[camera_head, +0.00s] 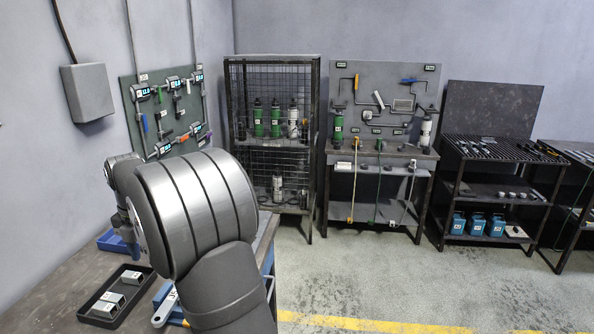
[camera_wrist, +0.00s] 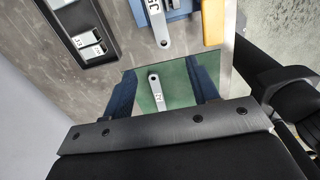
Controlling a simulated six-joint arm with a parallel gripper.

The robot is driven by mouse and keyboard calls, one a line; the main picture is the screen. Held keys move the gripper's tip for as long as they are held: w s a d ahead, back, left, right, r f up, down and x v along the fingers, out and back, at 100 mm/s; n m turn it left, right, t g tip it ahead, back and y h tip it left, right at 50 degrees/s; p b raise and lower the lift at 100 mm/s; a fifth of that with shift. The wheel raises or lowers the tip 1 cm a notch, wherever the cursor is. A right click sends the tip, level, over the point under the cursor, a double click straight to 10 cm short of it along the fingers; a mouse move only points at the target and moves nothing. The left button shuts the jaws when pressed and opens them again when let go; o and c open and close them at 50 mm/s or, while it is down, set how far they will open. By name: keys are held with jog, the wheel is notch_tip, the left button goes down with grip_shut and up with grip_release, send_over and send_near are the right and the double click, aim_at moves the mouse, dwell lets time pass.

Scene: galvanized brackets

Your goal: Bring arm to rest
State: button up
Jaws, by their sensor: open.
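My gripper (camera_wrist: 160,70) is open in the wrist view, its two dark blue fingers apart with nothing held between them. Beyond the gap, a green surface (camera_wrist: 178,85) carries a small grey spanner-like piece (camera_wrist: 157,92) with a printed label. In the head view my arm is bent over the bench (camera_head: 62,286) at the left. Its large grey links hide part of the bench, and the gripper cannot be made out clearly there.
A black tray (camera_head: 148,283) holds galvanized brackets (camera_head: 107,304). Beside it lie a grey labelled tool (camera_head: 166,307) and a blue item. A blue bin (camera_head: 112,241) sits farther back. A tool board (camera_head: 166,112) stands behind. A mesh cabinet (camera_head: 276,60) and open floor lie to the right.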

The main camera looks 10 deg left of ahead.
aim_at(164, 309)
notch_tip(164, 309, down, 18)
jog(key=shift+r, duration=0.7)
jog(key=shift+r, duration=0.1)
